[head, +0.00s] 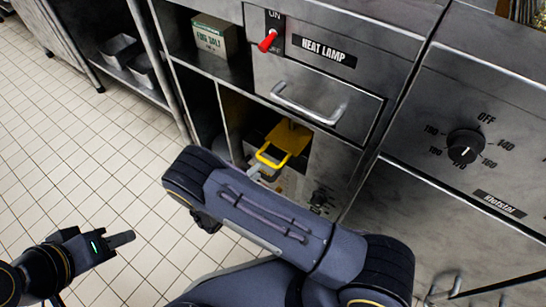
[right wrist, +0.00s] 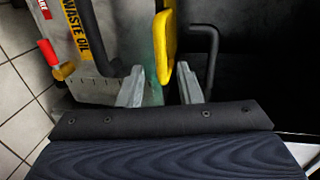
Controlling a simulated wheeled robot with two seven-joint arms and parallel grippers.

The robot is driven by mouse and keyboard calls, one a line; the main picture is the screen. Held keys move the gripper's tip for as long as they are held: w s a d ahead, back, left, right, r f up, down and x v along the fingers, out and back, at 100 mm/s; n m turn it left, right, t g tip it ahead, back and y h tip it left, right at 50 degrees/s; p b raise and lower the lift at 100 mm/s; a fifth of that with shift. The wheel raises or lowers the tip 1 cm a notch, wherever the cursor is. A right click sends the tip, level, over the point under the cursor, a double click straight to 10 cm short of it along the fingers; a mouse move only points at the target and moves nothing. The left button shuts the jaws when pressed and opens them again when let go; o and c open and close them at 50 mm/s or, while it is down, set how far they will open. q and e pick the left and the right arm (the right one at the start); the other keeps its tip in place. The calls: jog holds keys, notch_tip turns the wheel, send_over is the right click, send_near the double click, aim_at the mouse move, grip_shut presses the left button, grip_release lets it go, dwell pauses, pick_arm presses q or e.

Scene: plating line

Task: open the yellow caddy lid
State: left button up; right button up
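The yellow caddy lid (head: 290,136) shows in the head view in an open bay below the drawer, with a yellow loop handle (head: 270,156) toward me. I cannot tell whether the lid is raised. My right arm hides most of the caddy and most of my right gripper. In the right wrist view my right gripper (right wrist: 161,85) is open, its two grey fingers apart. A yellow bar (right wrist: 170,45), seen edge-on, lies ahead between the fingers; contact is not clear. My left gripper (head: 122,240) is over the floor at lower left, away from the caddy; its finger gap does not show.
A drawer with a metal handle (head: 310,105) and the red heat lamp switch (head: 267,41) are above the bay. A salt box (head: 214,36) stands on a shelf. The right wrist view shows a waste oil label (right wrist: 75,28) and a red-handled valve (right wrist: 50,58). Tiled floor is clear at left.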

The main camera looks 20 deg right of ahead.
aim_at(267, 161)
jog(key=b+x, duration=0.2)
jog(key=x, duration=0.5)
jog(key=shift+d, duration=0.1)
jog(key=shift+c, duration=0.2)
grip_shut()
